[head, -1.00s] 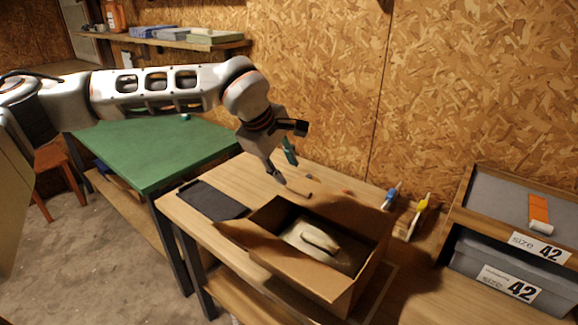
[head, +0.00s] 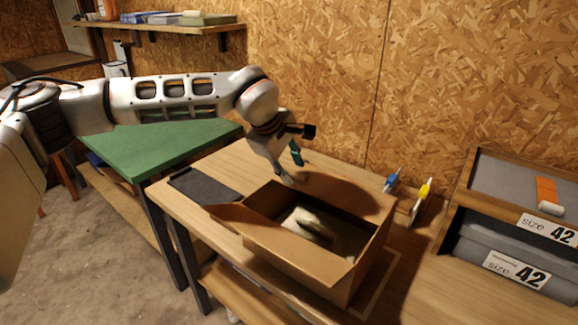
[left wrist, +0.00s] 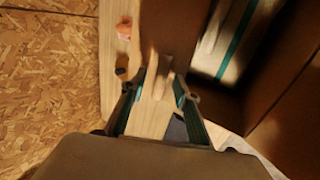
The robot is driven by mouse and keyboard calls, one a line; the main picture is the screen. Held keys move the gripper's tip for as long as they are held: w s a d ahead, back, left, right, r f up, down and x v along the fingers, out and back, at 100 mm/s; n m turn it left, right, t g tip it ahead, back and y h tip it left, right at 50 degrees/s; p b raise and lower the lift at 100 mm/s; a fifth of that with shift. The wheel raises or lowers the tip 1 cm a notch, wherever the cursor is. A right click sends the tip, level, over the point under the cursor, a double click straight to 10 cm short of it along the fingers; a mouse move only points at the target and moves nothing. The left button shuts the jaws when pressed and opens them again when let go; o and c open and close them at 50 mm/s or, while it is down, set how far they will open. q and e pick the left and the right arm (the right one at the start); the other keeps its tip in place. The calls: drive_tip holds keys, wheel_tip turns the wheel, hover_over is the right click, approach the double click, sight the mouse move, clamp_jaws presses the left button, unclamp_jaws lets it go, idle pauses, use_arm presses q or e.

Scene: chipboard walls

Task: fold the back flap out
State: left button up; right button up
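An open cardboard box (head: 290,262) stands on the wooden table. A pale shoe (head: 308,222) lies inside it. The back flap (head: 345,190) is at the box's far side, towards the wall, and seems to stand up or lean outward. My left gripper (head: 291,172) is at the box's far left corner, low over the rim. In the left wrist view my left gripper (left wrist: 160,82) is open. The edge of a cardboard flap (left wrist: 172,40) runs up to the space between its fingers. Whether the fingers touch it I cannot tell. My right gripper is not in view.
A dark flat panel (head: 203,187) lies on the table left of the box. Blue (head: 393,180) and yellow (head: 422,200) items stand by the wall at right. Grey boxes marked 42 (head: 515,272) are at far right. A green table (head: 160,145) is at left.

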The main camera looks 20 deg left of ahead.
use_arm(q)
drive_tip(key=shift+f, duration=0.5)
drive_tip(key=shift+w+d+f, duration=0.1)
idle(0.3)
drive_tip(key=c, duration=0.8)
drive_tip(key=shift+c, duration=0.4)
